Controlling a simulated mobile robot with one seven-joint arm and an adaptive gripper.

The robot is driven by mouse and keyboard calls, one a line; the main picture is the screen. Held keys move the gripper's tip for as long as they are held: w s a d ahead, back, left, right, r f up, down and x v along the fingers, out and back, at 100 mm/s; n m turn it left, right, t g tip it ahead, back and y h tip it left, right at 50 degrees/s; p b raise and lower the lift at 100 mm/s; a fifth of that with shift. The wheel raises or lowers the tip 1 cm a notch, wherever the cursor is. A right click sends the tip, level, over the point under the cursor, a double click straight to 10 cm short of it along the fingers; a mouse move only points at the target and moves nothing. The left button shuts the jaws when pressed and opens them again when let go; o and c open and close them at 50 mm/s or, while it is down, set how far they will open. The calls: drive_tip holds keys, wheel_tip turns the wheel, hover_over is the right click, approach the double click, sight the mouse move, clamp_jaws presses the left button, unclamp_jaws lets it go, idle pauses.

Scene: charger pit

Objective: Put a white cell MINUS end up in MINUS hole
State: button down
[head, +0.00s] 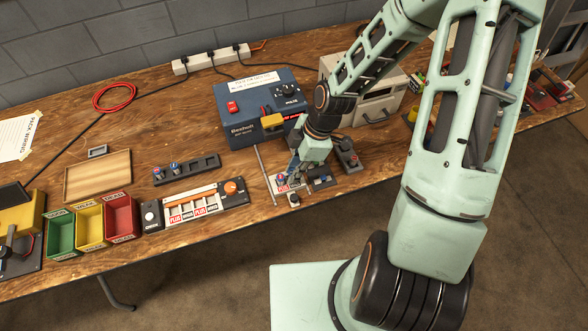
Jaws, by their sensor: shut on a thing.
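My gripper (297,180) points down over a small pale fixture (280,188) with a red PLUS label, near the front edge of the bench. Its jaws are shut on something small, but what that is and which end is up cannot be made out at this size. A small pinkish and blue top (281,178) shows just left of the fingers. My fingers and wrist hide part of the fixture, and no MINUS hole can be made out there. A black rack (203,163) holds two upright cells (175,168) with bluish tops.
A white tray (190,215) with PLUS and MINUS labels and an orange knob (231,188) lies left of my gripper. A blue power unit (255,110) stands behind. Green, yellow and red bins (121,216) stand at left. A thin grey rod (264,172) lies close by.

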drive_tip(key=shift+f, duration=0.2)
drive_tip(key=c, duration=1.8)
unclamp_jaws()
drive_tip(key=shift+o, duration=0.2)
drive_tip(key=shift+r, duration=0.1)
drive_tip(key=shift+r+p, duration=2.95)
drive_tip(key=shift+r, duration=0.55)
drive_tip(key=shift+f, duration=0.1)
